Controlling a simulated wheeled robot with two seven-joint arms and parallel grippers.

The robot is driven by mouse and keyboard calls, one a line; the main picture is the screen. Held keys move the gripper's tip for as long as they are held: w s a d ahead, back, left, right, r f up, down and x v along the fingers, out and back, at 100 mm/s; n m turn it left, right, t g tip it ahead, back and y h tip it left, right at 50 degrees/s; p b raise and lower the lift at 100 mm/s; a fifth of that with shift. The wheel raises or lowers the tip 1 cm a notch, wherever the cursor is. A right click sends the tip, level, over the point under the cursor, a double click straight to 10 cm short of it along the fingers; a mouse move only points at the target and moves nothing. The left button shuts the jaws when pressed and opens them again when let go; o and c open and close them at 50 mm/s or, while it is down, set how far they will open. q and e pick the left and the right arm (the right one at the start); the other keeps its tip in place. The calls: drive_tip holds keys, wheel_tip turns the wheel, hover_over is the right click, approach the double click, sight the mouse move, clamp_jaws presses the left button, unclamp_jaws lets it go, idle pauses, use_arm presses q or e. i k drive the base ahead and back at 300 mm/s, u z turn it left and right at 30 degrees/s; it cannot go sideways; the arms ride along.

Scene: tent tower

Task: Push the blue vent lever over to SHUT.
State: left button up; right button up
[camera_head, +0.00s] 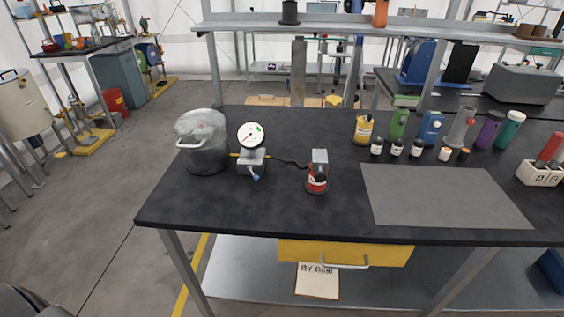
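The blue vent lever (255,176) sticks out low on the front of a small grey block (250,163) on the black bench (215,208). It slants down to the right; its SHUT marking is too small to make out. A round white gauge (251,135) with a dark needle and a green patch stands on the block. A dark pot (207,157) with a cloudy clear cover stands to the left, with a short yellow piece between it and the block. Neither of my grippers is in view.
A dark hose (289,162) runs from the block toward a red can with a grey top (318,178). A grey mat (440,195) and several bottles (433,127) are to the right. The bench top in front of the lever is clear.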

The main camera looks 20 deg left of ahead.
sight(256, 177)
drive_tip(key=u, duration=0.4)
drive_tip(key=i, duration=0.7)
drive_tip(key=u, duration=1)
drive_tip(key=k, duration=0.5)
drive_tip(key=u, duration=0.6)
drive_tip(key=k, duration=1.4)
drive_tip(key=z, duration=0.35)
